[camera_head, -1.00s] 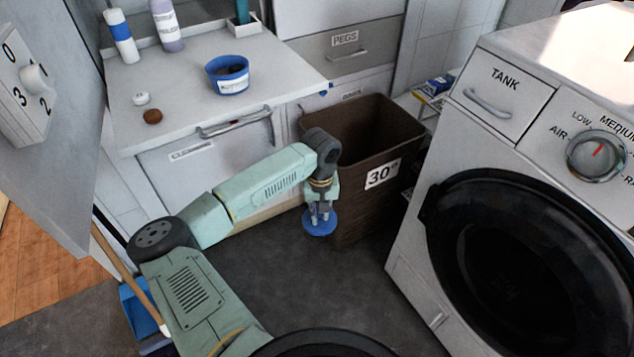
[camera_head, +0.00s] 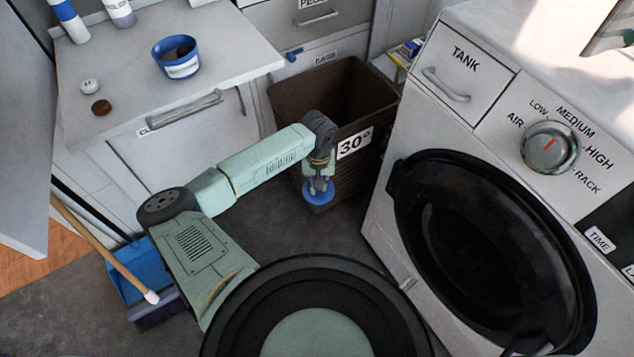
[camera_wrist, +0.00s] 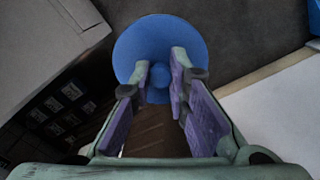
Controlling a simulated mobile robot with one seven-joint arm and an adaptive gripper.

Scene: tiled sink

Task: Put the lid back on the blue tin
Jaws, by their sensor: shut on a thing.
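The blue tin (camera_head: 183,69) stands upright and open on the white counter at the upper left, with a white label and dark contents. My gripper (camera_head: 317,187) hangs beside the brown basket, low over the dark floor and well away from the tin. It is shut on the round blue lid (camera_head: 312,199). In the wrist view the lid (camera_wrist: 131,49) shows as a blue disc with its knob between the fingertips (camera_wrist: 160,76). The tin does not clearly show in the wrist view.
A brown basket (camera_head: 290,98) marked 30° stands right behind my gripper. The counter (camera_head: 225,45) also holds two bottles and two small round things. A dryer (camera_head: 400,135) fills the right. A broom and blue dustpan (camera_head: 137,262) lie at lower left.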

